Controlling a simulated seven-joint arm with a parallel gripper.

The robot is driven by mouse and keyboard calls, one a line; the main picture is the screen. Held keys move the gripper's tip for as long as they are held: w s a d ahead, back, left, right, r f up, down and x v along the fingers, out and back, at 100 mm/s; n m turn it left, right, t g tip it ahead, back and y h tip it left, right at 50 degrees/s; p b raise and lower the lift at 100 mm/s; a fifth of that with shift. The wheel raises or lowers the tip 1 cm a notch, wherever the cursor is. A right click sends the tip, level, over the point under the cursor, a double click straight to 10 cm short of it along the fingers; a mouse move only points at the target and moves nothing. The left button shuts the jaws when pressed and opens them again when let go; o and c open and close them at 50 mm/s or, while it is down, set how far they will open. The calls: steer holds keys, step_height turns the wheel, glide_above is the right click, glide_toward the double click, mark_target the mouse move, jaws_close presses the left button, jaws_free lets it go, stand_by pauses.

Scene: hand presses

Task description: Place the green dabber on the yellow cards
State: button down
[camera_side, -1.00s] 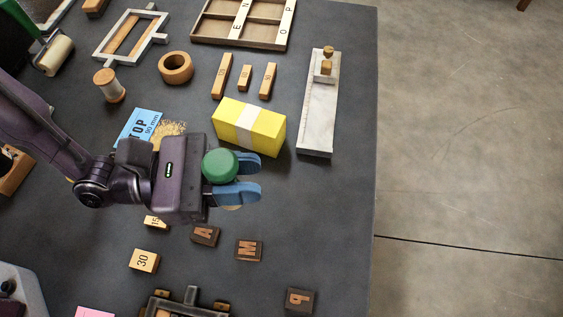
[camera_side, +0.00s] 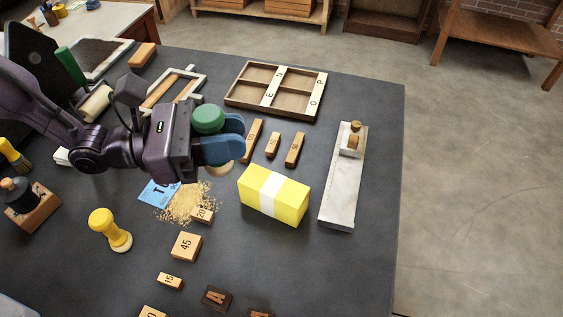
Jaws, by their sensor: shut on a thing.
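My gripper (camera_side: 224,137) is shut on the green dabber and holds it up off the table. The dabber's round green top (camera_side: 208,118) shows above the blue fingers, and a bit of its pale base shows below them. The dabber looks upright; its middle is hidden by the fingers. The yellow cards (camera_side: 257,196) are a banded block with a white wrap, lying on the dark table. In the picture they are below and to the right of my gripper, apart from the dabber. Their top is bare.
A marble-like slab with wooden knobs (camera_side: 342,195) lies right of the cards. Wooden blocks (camera_side: 273,145) and a divided tray (camera_side: 277,90) lie behind. A blue card (camera_side: 158,193), spilled grains and a yellow-handled dabber (camera_side: 102,222) are at left. The table's right edge is bare.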

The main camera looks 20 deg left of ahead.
steer(key=w+d+f, duration=0.1)
steer(key=w+f, duration=0.1)
steer(key=w+d+f, duration=0.4)
steer(key=f, duration=0.1)
steer(key=shift+w+d+f, duration=0.1)
steer(key=shift+w+d, duration=0.05)
steer(key=shift+d, duration=0.05)
steer(key=shift+w+d+f, duration=0.1)
steer(key=shift+f, duration=1.55)
steer(key=shift+f, duration=0.2)
steer(key=c, duration=0.9)
jaws_free()
